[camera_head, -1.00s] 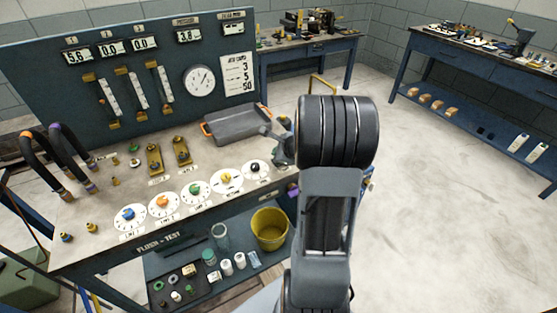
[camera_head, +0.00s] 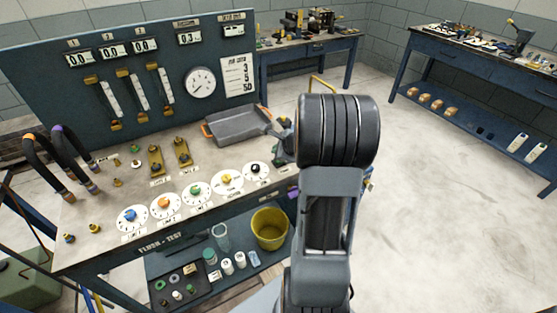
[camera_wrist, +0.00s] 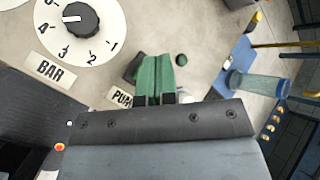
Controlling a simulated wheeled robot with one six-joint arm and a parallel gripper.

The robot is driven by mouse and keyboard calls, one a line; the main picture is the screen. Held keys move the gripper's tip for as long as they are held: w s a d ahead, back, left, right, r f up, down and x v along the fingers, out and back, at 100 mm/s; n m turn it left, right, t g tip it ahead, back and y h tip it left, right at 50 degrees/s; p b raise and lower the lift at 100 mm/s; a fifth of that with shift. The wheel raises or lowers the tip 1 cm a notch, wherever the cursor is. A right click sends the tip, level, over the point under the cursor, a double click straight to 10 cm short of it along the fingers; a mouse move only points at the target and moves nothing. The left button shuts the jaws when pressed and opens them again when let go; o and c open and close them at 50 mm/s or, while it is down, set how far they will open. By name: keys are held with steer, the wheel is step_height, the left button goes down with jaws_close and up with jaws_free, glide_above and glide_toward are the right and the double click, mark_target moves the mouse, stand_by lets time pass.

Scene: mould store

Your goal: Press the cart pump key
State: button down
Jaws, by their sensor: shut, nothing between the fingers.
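My gripper (camera_wrist: 158,62) shows in the wrist view as two green fingers pressed together, with nothing between them. They are over the bench top just above a label (camera_wrist: 122,98) that reads "PUM", its end covered by the gripper. The pump key itself is not clearly seen; the fingers cover the spot by the label. A dark patch shows beside the fingers on the left, and I cannot tell whether it is the key or shadow. Contact cannot be told. In the head view my arm hides the fingertips. The digital displays (camera_head: 111,50) read 0.0, and the pressure display (camera_head: 189,38) reads 0.3.
A grey tray (camera_head: 238,126) with orange handles stands behind the row of dials. A yellow bucket (camera_head: 270,228) is on the lower shelf.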

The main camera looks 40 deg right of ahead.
step_height(320, 180, up, 6)
steer(key=p, duration=0.5)
stand_by(0.6)
steer(key=s+a+r+n+g, duration=0.2)
steer(key=s+a+r+n, duration=0.2)
steer(key=s+a+n, duration=0.4)
steer(key=s+a+r+n+g, duration=0.3)
steer(key=s+a+n, duration=0.6)
steer(key=a+n, duration=0.6)
steer(key=shift+s+r+n+h, duration=0.3)
steer(key=shift+r+n, duration=0.3)
steer(key=shift+n, duration=1.1)
